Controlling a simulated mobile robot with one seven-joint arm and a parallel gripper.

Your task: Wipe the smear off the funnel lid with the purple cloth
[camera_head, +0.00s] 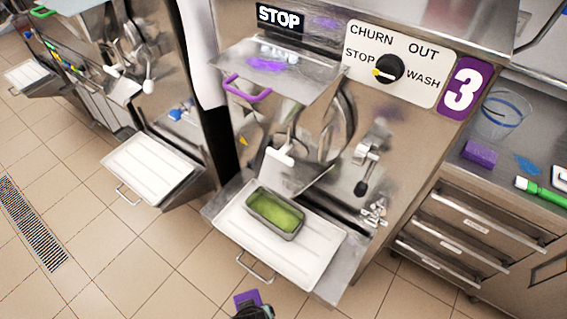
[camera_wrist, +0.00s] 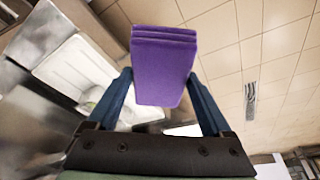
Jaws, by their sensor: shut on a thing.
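My gripper (camera_head: 254,311) is at the bottom edge of the head view, shut on the folded purple cloth (camera_head: 247,298). In the wrist view the purple cloth (camera_wrist: 163,64) sits between the two blue fingers of my gripper (camera_wrist: 164,100). The funnel lid (camera_head: 262,73) is the flat steel plate with a purple handle (camera_head: 246,90) on top of machine 3. A purple smear (camera_head: 265,64) lies on the lid, with several pale lumps beside it. The cloth is well below and apart from the lid.
A white tray (camera_head: 300,258) with a metal pan (camera_head: 275,213) of green stuff stands under machine 3's outlet. A dial (camera_head: 388,69) is on the front panel. A purple block (camera_head: 480,154) and a green-and-white tool (camera_head: 540,190) lie on the right counter.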

